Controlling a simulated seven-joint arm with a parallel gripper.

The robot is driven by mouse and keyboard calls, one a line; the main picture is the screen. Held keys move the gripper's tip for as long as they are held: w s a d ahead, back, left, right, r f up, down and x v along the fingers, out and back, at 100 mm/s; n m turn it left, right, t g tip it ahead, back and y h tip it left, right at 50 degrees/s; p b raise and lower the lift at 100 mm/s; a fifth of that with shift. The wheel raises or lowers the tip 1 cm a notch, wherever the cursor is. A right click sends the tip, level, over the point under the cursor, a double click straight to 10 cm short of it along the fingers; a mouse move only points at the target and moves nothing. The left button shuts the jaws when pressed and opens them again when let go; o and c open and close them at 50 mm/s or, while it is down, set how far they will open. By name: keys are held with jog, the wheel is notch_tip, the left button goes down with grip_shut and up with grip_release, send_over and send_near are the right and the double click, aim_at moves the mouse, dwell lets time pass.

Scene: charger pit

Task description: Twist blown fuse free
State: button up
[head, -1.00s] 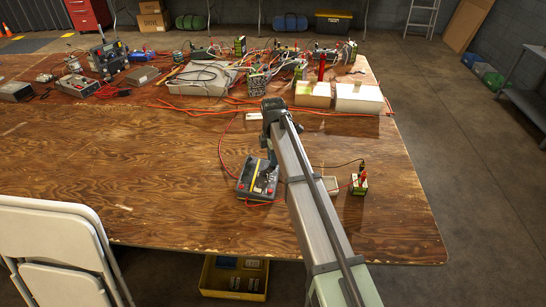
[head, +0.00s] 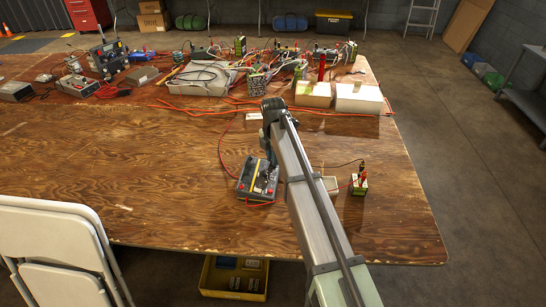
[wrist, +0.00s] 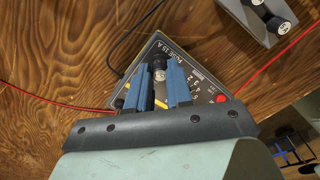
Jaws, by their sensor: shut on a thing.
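The grey fuse box (head: 258,181) with a yellow stripe stands on the wooden table, partly hidden by my arm. In the wrist view, its dark panel (wrist: 205,82) reads "FUSE 15 A" and has a numbered scale. My gripper (wrist: 158,74) points at that label end, its two blue fingers on either side of a black round fuse cap (wrist: 159,64). The fingers are shut on the cap. A short metallic piece and a dark part show below the cap between the fingers. The fuse itself cannot be made out apart from the cap.
A grey box with black knobs (wrist: 262,14) is close by at the upper right of the wrist view. Red wires run beside the fuse box. Cluttered electronics fill the table's far side; the front left is bare.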

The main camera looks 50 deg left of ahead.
jog(key=shift+n, duration=0.9)
jog(key=o, duration=0.9)
jog(key=shift+r, duration=0.1)
jog(key=shift+r, duration=2.9)
